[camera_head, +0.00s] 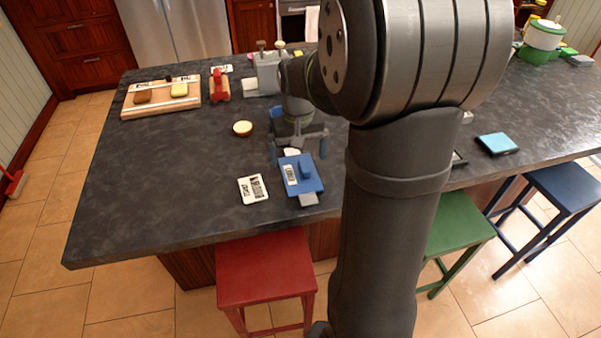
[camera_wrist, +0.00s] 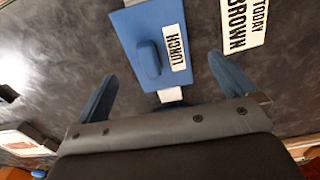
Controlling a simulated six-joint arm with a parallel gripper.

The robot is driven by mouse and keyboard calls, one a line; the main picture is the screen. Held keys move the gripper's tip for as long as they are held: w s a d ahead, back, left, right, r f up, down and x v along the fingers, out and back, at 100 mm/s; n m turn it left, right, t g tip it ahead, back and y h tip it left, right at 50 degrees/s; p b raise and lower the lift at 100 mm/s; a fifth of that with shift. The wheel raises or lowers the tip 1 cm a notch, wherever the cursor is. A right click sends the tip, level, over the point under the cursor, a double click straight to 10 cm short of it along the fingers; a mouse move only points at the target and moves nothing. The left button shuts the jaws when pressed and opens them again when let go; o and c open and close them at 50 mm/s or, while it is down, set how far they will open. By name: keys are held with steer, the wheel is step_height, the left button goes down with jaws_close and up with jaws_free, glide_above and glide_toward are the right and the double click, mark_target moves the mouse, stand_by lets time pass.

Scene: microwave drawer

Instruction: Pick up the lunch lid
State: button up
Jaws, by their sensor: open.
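The lunch lid (camera_head: 313,185) is a flat blue plate with a raised blue handle and a white label, lying near the front edge of the dark counter. In the wrist view the lid (camera_wrist: 128,28) shows its handle and the label "LUNCH". My gripper (camera_head: 299,154) is open and empty, just behind the lid in the head view. In the wrist view its blue fingers are spread apart, with the lid ahead and between their lines. The fingers do not visibly touch the lid. Pale pieces show at two opposite edges of the lid; what they belong to is unclear.
A white card (camera_head: 253,188) reading "TODAY BROWN" in the wrist view lies beside the lid. A small round item (camera_head: 242,128), a wooden board (camera_head: 130,108) with food and a red item (camera_head: 219,87) stand farther left. A light-blue pad (camera_head: 497,143) lies right. The left front counter is clear.

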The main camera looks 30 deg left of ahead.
mark_target(300, 166)
steer(key=f, duration=0.5)
steer(key=shift+w+f, duration=0.15)
steer(key=shift+w, duration=0.1)
steer(key=c, duration=0.9)
